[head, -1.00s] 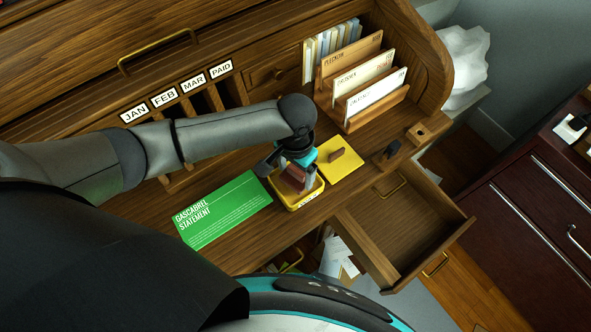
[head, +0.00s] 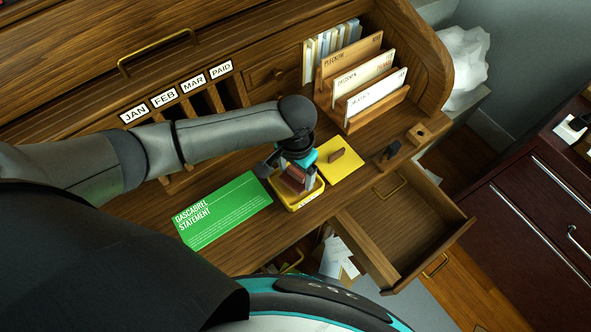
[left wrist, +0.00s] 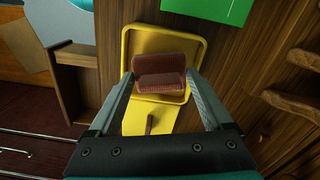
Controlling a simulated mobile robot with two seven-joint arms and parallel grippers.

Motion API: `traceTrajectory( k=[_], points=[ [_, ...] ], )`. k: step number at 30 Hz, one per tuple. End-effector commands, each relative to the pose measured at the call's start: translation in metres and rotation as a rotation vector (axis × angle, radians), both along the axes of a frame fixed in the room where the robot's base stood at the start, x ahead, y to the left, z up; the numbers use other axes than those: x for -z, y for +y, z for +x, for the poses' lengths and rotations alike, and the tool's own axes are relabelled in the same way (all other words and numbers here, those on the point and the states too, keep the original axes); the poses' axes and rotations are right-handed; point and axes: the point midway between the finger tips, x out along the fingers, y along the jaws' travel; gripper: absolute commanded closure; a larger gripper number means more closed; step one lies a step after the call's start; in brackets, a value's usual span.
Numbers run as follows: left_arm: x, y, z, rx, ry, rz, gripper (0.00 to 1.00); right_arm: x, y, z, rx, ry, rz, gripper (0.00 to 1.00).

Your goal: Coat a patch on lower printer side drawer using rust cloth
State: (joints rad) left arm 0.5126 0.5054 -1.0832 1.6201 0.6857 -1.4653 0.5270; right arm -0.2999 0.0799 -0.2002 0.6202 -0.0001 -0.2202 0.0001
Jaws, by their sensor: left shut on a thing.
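My left gripper (head: 297,168) points down over a shallow yellow tray (head: 317,190) on the wooden desk. Its fingers are shut on a rust-brown piece (head: 292,180), which looks like the rust cloth. In the left wrist view the rust cloth (left wrist: 160,72) sits between the two fingertips, over the yellow tray (left wrist: 133,42). I cannot tell whether it touches the tray floor. No printer shows clearly, and I cannot pick out its lower side drawer. My right gripper is not in view.
A green statement (head: 222,210) lies to the left. A letter rack (head: 365,90) stands behind. An open desk drawer (head: 410,235) juts out at the front right. A dark red cabinet (head: 530,215) stands at far right.

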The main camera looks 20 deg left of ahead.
Motion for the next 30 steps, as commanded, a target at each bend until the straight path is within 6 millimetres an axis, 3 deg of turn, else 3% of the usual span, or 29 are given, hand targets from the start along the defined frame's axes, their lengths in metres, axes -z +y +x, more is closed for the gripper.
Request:
traceTrajectory(
  k=[30],
  points=[
    [0.0065, -0.0003, -0.0001, 0.0, 0.0, 0.0, 0.61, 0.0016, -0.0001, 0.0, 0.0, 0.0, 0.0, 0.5]
  ],
)
